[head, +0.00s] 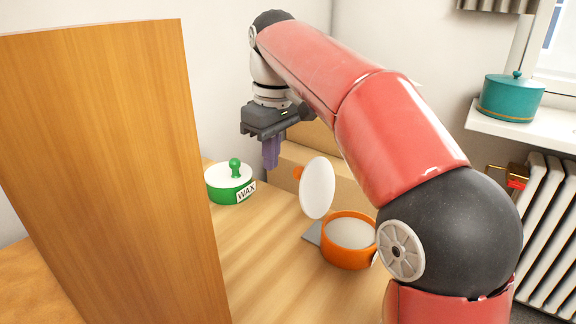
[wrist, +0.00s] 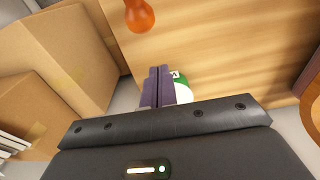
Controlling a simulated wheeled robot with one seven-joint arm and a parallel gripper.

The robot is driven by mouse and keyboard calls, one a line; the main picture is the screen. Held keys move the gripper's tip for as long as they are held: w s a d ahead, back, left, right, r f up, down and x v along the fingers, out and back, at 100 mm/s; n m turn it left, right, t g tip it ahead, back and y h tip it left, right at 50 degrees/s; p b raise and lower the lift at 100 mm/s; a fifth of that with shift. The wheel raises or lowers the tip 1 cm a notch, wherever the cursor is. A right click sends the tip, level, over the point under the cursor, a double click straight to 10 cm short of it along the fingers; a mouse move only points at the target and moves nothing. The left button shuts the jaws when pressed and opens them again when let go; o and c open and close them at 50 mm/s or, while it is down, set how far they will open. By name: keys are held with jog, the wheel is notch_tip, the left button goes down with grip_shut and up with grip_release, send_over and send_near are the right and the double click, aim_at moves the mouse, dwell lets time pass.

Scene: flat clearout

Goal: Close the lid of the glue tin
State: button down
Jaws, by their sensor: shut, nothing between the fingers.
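An orange tin (head: 348,252) stands on the wooden table, with no readable label; I take it as the glue tin. Its white lid (head: 318,188) stands up, tilted open at the tin's left far side. The lid's orange knob (head: 298,173) faces left, and an orange knob also shows at the top of the wrist view (wrist: 140,15). My gripper (head: 271,158) is shut and empty, above the table, left of the lid and apart from it. Its purple fingers (wrist: 156,82) show together in the wrist view.
A tall wooden panel (head: 105,170) blocks the left side. Cardboard boxes (wrist: 65,55) stand beyond the table. A teal pot (head: 510,97) sits on the windowsill.

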aim_at(309, 186)
jog(key=s+d, duration=0.2)
jog(key=d, duration=0.1)
jog(key=shift+s, duration=0.2)
jog(key=shift+d, duration=0.1)
dwell(0.3)
